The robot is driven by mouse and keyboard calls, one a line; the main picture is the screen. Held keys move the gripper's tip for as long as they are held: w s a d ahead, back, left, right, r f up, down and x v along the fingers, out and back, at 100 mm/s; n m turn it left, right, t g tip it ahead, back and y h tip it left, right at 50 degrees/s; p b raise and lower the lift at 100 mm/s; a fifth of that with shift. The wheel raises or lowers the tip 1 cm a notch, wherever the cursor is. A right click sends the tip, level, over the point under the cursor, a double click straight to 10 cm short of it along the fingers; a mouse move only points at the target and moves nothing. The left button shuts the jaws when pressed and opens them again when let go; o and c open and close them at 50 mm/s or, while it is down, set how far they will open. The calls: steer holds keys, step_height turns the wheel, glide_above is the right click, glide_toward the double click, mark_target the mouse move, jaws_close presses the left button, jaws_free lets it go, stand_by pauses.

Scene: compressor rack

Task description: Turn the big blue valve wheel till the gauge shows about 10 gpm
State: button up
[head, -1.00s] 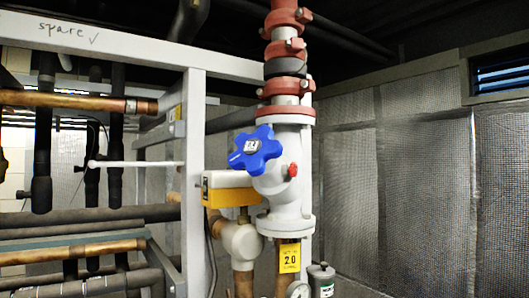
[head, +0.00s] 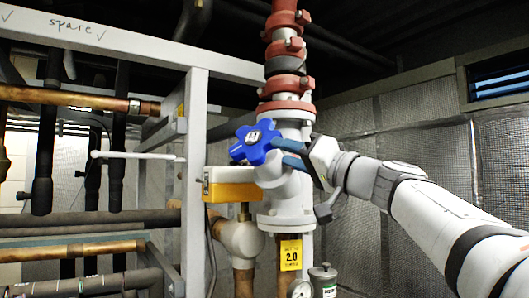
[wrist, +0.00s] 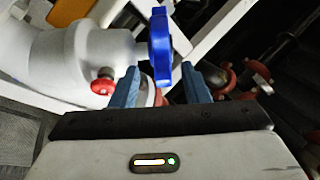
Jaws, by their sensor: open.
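The big blue valve wheel (head: 255,142) is a lobed handwheel on the front of a white valve body (head: 290,190). In the wrist view the wheel (wrist: 160,42) shows edge-on. My gripper (head: 281,151) is at the wheel's right side in the head view. Its two blue fingers are open. In the wrist view my gripper (wrist: 160,67) has one finger on each side of the wheel's edge, with a gap visible at the right finger. Contact at the left finger is hard to tell. A round gauge (head: 301,289) is cut off at the bottom; its reading is illegible.
A red knob (wrist: 103,81) sits on the valve body near my left finger. A yellow-and-white box (head: 230,184) is left of the valve. A grey frame post (head: 194,150) and copper pipes (head: 75,98) stand further left. A yellow tag (head: 290,255) hangs below.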

mark_target(268, 143)
steer(key=p+x, duration=0.1)
steer(key=x, duration=0.2)
steer(key=r+p+x, duration=0.1)
steer(key=p+x, duration=0.1)
steer(key=x, duration=0.2)
steer(key=shift+s+d+f, duration=0.1)
steer(key=shift+s, duration=0.05)
steer(key=shift+w+a, duration=0.35)
steer(key=shift+w, duration=0.05)
steer(key=c, duration=0.9)
steer(key=shift+a, duration=0.1)
jaws_close()
steer(key=shift+p, duration=0.35)
